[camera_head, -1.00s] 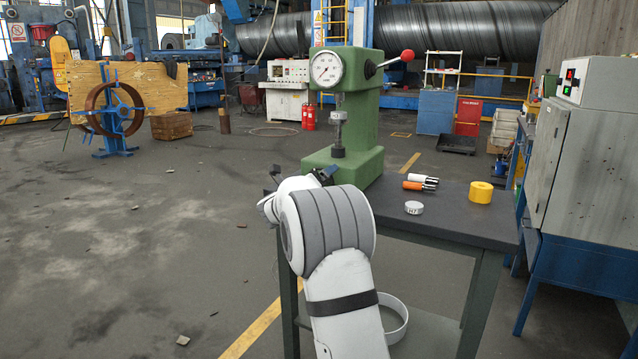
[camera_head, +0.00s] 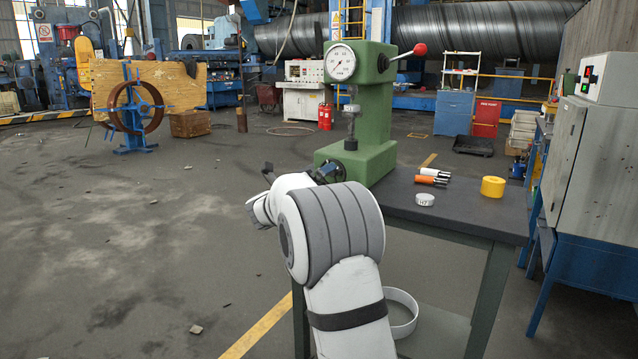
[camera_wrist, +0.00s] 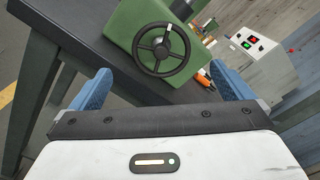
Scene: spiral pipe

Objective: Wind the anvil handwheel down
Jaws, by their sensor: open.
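The anvil handwheel (camera_wrist: 161,49) is a black spoked wheel with a light handle near its top. It sits on the front of the green bench tester (camera_wrist: 120,22), and partly shows in the head view (camera_head: 328,172). In the head view the gripper is largely hidden by my wrist.
The dark bench (camera_head: 455,212) carries orange and white handled tools (camera_head: 432,177), a white disc (camera_head: 425,199) and a yellow ring (camera_head: 493,187). A grey cabinet (camera_head: 590,165) stands at right. The floor left of the bench is mostly clear.

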